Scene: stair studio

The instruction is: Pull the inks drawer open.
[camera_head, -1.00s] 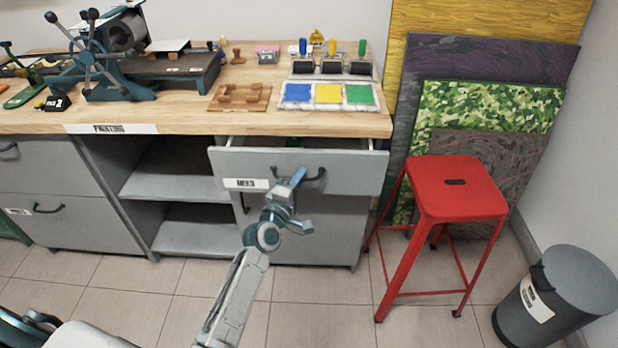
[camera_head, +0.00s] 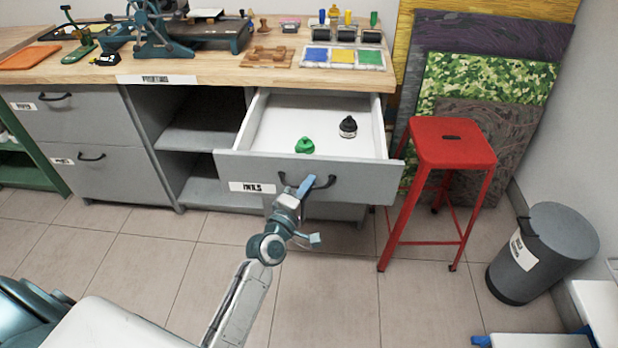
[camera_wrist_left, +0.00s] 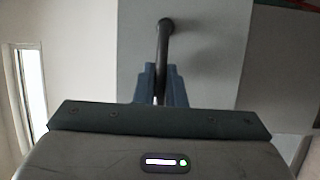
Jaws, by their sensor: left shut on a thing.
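The inks drawer (camera_head: 350,177) is a grey-fronted drawer with a white label (camera_head: 252,187) and a white inside, and it stands well out from the bench. A green ink bottle (camera_head: 304,146) and a black ink bottle (camera_head: 348,127) stand in it. My left gripper (camera_head: 306,184) is shut on the dark drawer handle (camera_head: 323,182) at the drawer's front. The left wrist view shows the handle (camera_wrist_left: 165,45) running down between the two blue fingers (camera_wrist_left: 157,82). My right gripper is not in view.
A red stool (camera_head: 452,145) stands close to the drawer's right front corner. A grey bin (camera_head: 543,255) is farther right. Inking rollers, an ink tray (camera_head: 343,57) and a press (camera_head: 160,35) stand on the bench.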

